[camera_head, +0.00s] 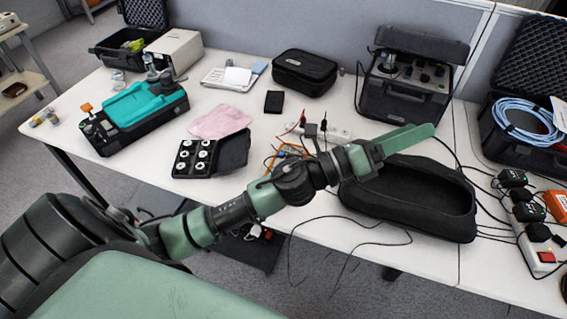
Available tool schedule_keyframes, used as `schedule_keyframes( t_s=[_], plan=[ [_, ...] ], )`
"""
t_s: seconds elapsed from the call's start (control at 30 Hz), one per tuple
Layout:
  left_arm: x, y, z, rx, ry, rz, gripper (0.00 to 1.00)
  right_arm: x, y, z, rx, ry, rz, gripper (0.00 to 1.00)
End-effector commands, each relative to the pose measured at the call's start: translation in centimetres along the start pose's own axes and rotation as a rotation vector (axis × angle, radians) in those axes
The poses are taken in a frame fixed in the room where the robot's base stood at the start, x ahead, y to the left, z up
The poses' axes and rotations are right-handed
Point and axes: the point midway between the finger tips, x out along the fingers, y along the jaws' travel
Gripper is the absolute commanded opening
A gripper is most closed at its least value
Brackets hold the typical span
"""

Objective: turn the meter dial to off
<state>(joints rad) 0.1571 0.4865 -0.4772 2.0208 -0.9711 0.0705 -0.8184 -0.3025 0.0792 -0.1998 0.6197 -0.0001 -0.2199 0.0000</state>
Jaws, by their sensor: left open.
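My left arm reaches in from the lower left across the front of the white table (260,115). My left gripper (402,141), with green fingers, is open and empty. A small orange and blue item (287,150) with wires shows just behind my arm and may be the meter. My arm partly hides it, and no dial can be made out. Red and black probe leads (297,127) lie close behind it. My right gripper is not in view.
A black instrument case (405,100) stands at the back right. A box of round weights (195,157), a pink cloth (221,121) and a teal device (145,103) are on the left. Power strips and cables crowd the right. Some bare table lies behind the cloth.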

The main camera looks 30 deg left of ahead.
Motion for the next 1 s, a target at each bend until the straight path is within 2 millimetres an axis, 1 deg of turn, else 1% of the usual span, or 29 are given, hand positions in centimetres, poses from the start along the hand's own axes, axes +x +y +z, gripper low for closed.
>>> schedule_keyframes(
  t_s=[0.03,0.07,0.1,0.17,0.2,0.23,0.27,0.3,0.37,0.4,0.47,0.5,0.6,0.7,0.77,0.83,1.0],
  plan=[
    [0.8,-1.0,-1.6,0.200,0.124,-0.092,0.54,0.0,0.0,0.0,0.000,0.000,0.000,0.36],
    [0.9,-1.3,-2.9,0.320,0.204,-0.149,0.54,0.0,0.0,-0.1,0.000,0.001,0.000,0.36],
    [0.7,-1.3,-4.7,0.477,0.314,-0.221,0.54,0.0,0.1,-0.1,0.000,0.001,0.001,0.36],
    [-0.3,-0.2,-7.1,0.706,0.488,-0.324,0.54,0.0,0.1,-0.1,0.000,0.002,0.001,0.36],
    [-1.4,1.3,-8.3,0.851,0.610,-0.387,0.54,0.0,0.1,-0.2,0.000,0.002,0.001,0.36],
    [-2.5,2.7,-9.0,0.953,0.707,-0.432,0.54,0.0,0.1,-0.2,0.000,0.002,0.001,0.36],
    [-3.7,4.3,-9.4,1.050,0.807,-0.475,0.54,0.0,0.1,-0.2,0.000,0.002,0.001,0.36],
    [-5.5,6.7,-9.3,1.169,0.945,-0.527,0.54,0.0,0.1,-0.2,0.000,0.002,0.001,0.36],
    [-8.6,10.5,-8.2,1.316,1.162,-0.597,0.54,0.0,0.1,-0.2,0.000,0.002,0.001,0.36],
    [-10.8,12.9,-6.8,1.389,1.306,-0.634,0.54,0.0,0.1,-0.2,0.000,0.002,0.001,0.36],
    [-13.9,15.9,-4.0,1.462,1.514,-0.678,0.54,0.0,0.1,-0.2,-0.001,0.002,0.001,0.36],
    [-15.9,17.5,-1.9,1.487,1.641,-0.699,0.54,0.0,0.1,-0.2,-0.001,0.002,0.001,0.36],
    [-19.9,19.8,2.7,1.494,1.889,-0.732,0.54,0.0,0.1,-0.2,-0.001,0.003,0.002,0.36],
    [-22.2,20.6,5.6,1.470,2.032,-0.747,0.54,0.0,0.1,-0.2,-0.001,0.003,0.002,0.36],
    [-22.9,20.8,6.4,1.458,2.074,-0.752,0.54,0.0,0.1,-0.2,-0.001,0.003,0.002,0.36],
    [-23.4,21.1,6.5,1.451,2.092,-0.757,0.54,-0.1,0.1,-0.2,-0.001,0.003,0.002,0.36],
    [-24.2,22.6,4.9,1.446,2.092,-0.758,0.54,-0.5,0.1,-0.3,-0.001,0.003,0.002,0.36]
  ],
)
